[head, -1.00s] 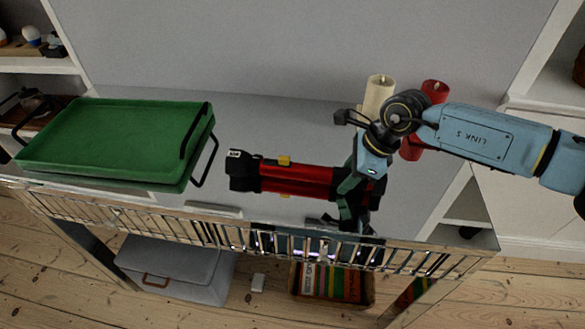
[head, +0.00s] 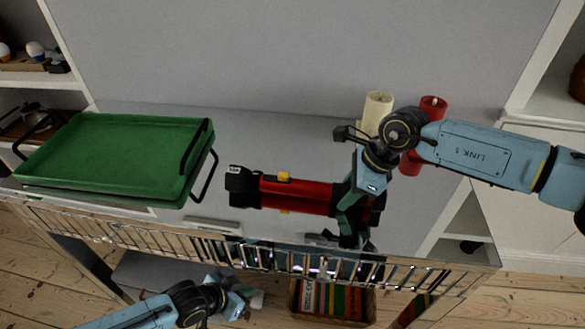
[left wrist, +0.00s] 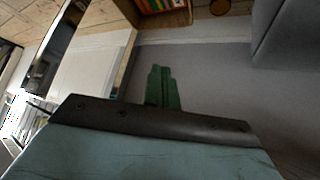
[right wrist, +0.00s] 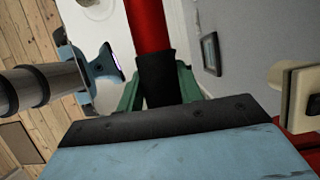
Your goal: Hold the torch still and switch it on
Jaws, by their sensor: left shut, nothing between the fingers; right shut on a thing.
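The torch (head: 308,196) is a red cylinder with black ends and a yellow switch (head: 284,176) on its barrel, lying level across the head view. My right gripper (head: 348,222) is shut around the torch's black right end. In the right wrist view, the black end (right wrist: 158,78) sits between the green fingers, with the red barrel beyond. My left gripper (head: 246,290) is low in the head view, below the railing and apart from the torch. In the left wrist view its green fingers (left wrist: 163,88) are together and empty.
A green tray (head: 120,150) stands at left on the grey surface. A cream candle (head: 378,108) and a red candle (head: 433,104) stand behind my right wrist. A metal railing (head: 190,243) runs along the front edge. A box of books (head: 332,300) is below.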

